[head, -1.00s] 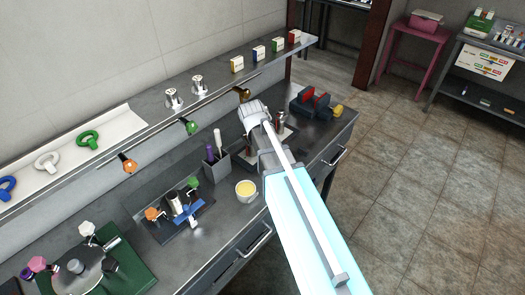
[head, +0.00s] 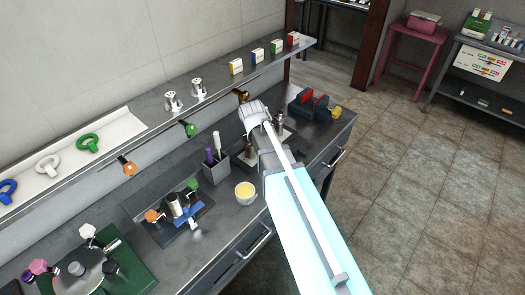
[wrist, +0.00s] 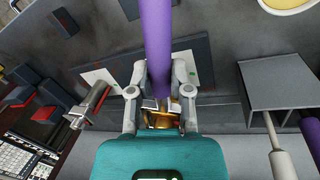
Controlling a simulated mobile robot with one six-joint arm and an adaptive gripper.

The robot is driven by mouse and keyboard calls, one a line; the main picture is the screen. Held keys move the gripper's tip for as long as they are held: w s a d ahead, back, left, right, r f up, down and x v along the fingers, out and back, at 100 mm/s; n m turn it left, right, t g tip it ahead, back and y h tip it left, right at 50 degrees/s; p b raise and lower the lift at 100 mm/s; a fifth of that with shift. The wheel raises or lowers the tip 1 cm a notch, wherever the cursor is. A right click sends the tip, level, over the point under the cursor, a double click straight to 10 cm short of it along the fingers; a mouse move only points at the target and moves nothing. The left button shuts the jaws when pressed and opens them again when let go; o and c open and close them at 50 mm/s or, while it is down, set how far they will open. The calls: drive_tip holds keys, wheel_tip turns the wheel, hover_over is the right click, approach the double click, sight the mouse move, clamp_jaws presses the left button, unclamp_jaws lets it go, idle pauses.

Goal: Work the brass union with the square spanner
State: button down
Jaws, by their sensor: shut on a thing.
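A purple-handled tool, which looks like the square spanner (wrist: 157,40), runs from the top edge of the wrist view down between my fingers. My gripper (wrist: 160,101) is shut on it. Just below, a brass-coloured part (wrist: 160,121) shows between the fingers. It may be the brass union; my teal wrist housing partly covers it, and I cannot tell whether the tool is seated on it. Dark and white plates (wrist: 197,60) lie behind the fingers. In the head view my wrist reaches over the bench, and its own links hide the fingertips and the held tool.
A grey holder (head: 216,174) with a purple and a white handle stands close by; it shows at right in the wrist view (wrist: 280,85). A yellow-filled bowl (head: 245,191), a red-and-dark vise-like block (head: 308,103) and a clamp fixture (head: 180,212) share the bench (head: 215,235).

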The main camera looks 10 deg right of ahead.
drive_tip(key=shift+r+p, duration=2.95)
drive_tip(key=shift+r, duration=0.15)
drive_tip(key=shift+f, duration=0.15)
